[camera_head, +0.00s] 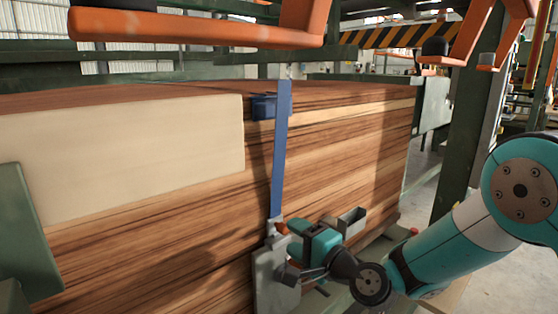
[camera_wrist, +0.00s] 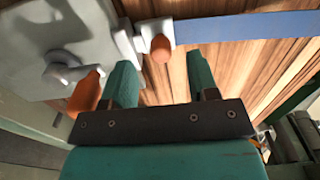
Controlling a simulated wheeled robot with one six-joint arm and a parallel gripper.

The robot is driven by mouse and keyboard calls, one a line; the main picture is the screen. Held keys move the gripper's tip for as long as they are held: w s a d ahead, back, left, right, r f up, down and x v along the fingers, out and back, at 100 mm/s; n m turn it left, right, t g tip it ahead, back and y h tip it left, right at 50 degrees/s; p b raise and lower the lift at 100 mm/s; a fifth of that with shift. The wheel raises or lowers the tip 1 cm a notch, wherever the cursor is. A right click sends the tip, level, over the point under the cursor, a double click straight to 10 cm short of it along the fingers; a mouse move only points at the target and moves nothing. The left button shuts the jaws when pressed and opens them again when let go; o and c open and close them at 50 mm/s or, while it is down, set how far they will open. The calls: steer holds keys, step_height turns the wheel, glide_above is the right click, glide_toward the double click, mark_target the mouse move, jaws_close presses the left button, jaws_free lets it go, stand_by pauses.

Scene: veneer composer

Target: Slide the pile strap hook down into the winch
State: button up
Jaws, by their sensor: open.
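The blue strap (camera_head: 281,150) hangs down the face of the veneer pile (camera_head: 345,140). Its grey hook (camera_wrist: 155,30) with an orange tab (camera_wrist: 160,48) is at the strap's end in the wrist view; the orange tab also shows in the head view (camera_head: 281,228). The grey winch (camera_head: 268,285) is at the strap's lower end, and appears at left in the wrist view (camera_wrist: 40,30). Hook and winch look very close; I cannot tell whether the hook is seated. My gripper (camera_wrist: 160,68) is open, its teal fingers either side of the orange tab, apparently without gripping it.
A second orange part (camera_wrist: 86,94) is on the winch near my left finger in the wrist view. A blue corner block (camera_head: 264,106) sits at the pile's top edge. A pale board (camera_head: 140,150) covers the pile's left face. An orange beam (camera_head: 195,28) crosses overhead.

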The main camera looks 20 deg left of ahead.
steer(key=shift+b+v, duration=1)
steer(key=shift+v, duration=0.3)
steer(key=shift+r, duration=0.15)
steer(key=s+d+r+n+g+h, duration=0.4)
steer(key=s+d+r+n+g, duration=0.2)
steer(key=s+d+n, duration=0.3)
steer(key=s+d+n+g+h, duration=0.35)
steer(key=s+d+h, duration=0.35)
steer(key=s+d, duration=0.95)
step_height(320, 180, up, 33)
steer(key=d+p, duration=0.1)
steer(key=p, duration=3.3)
steer(key=shift+s+r, duration=0.15)
steer(key=shift+s, duration=0.05)
